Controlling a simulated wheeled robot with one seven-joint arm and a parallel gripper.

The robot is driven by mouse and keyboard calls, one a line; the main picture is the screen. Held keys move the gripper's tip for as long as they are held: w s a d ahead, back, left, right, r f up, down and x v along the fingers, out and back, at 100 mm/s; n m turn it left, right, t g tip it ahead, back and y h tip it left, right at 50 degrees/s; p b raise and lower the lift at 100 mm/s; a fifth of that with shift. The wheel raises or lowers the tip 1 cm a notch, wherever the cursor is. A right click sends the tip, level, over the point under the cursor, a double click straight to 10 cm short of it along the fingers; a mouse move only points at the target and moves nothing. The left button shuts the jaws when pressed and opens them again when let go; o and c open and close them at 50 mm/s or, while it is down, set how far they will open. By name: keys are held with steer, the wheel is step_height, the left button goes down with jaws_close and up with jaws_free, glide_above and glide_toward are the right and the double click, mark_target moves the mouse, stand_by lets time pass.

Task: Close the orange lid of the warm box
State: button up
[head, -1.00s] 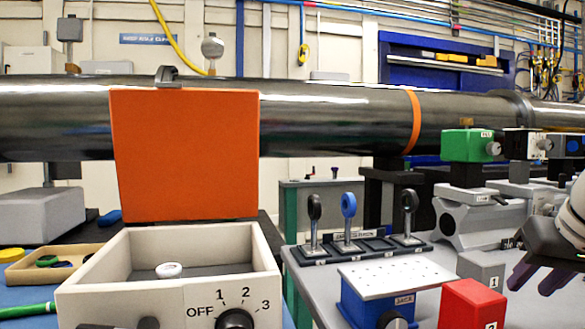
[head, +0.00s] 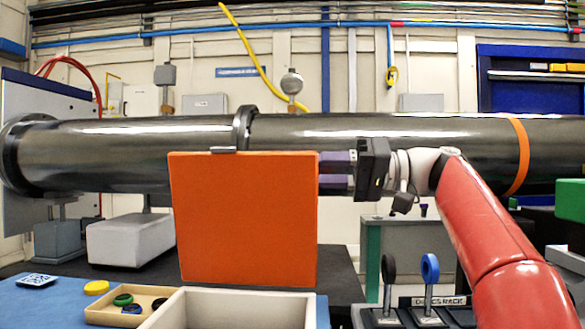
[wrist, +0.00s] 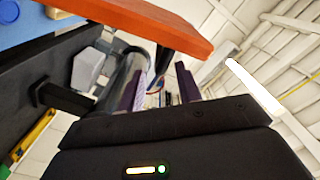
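The orange lid (head: 245,222) stands upright at the back of the warm box (head: 235,307), broad face toward me. Only the upper part of the pale box shows, at the bottom of the head view. My gripper (head: 326,170) is at the lid's upper right edge, pointing left, with its two purple fingers apart. Their tips are hidden behind the lid in the head view. In the wrist view the orange lid (wrist: 145,22) crosses the top, and the open gripper (wrist: 160,82) has nothing between its fingers. I cannot tell whether they touch the lid.
A dark horizontal pipe (head: 400,130) runs behind the lid and gripper. A tan tray (head: 103,314) with small rings lies left of the box. A rack (head: 430,303) with ring-topped posts stands at the right, near my arm.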

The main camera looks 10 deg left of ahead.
mark_target(289, 172)
steer(key=a, duration=0.5)
steer(key=shift+s+a, duration=0.1)
steer(key=shift+a, duration=0.15)
steer(key=shift+f, duration=0.15)
jaws_close()
